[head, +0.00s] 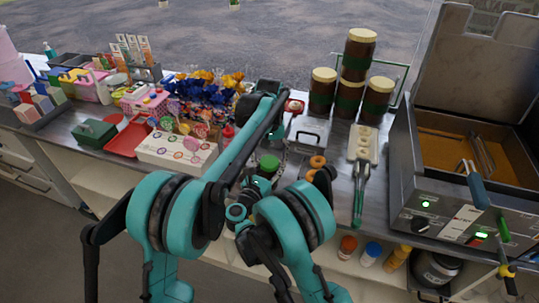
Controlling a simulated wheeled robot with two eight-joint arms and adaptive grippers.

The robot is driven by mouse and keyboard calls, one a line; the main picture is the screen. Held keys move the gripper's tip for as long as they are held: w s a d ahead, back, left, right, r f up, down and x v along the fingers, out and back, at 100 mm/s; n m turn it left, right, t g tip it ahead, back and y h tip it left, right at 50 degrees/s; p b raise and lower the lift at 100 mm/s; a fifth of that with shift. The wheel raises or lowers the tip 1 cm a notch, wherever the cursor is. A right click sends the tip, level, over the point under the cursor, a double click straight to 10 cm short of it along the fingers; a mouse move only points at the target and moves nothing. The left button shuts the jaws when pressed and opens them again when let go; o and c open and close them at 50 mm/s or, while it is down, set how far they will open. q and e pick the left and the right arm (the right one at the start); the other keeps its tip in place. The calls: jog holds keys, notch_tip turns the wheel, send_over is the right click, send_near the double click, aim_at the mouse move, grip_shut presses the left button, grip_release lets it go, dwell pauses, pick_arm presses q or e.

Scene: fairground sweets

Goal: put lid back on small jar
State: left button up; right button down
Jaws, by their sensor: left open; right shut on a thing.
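A round green lid (268,163) shows near the front middle of the counter, among my arms. My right gripper (257,186) is just below it, largely hidden by my own arm links; it is shut and seems to hold the green lid. What is under the lid is hidden, so I cannot tell whether it sits on a small jar. My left arm reaches up and forward over the counter. My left gripper (281,128) is open, small and dark beyond the green lid, and its fingers are hard to make out. Nothing shows between them.
Several large brown jars (322,92) with cream lids stand stacked at the back. A steel fryer (455,190) fills the right. Sweets, a red tray (130,135) and a lollipop stand (176,153) crowd the left. Orange rings (317,162) lie right of the green lid.

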pick_arm(q)
jog(key=c, duration=1.2)
jog(key=shift+m, duration=1)
jog(key=o, duration=1.3)
jog(key=shift+r, duration=0.1)
jog(key=shift+r, duration=2.2)
jog(key=shift+c, duration=0.5)
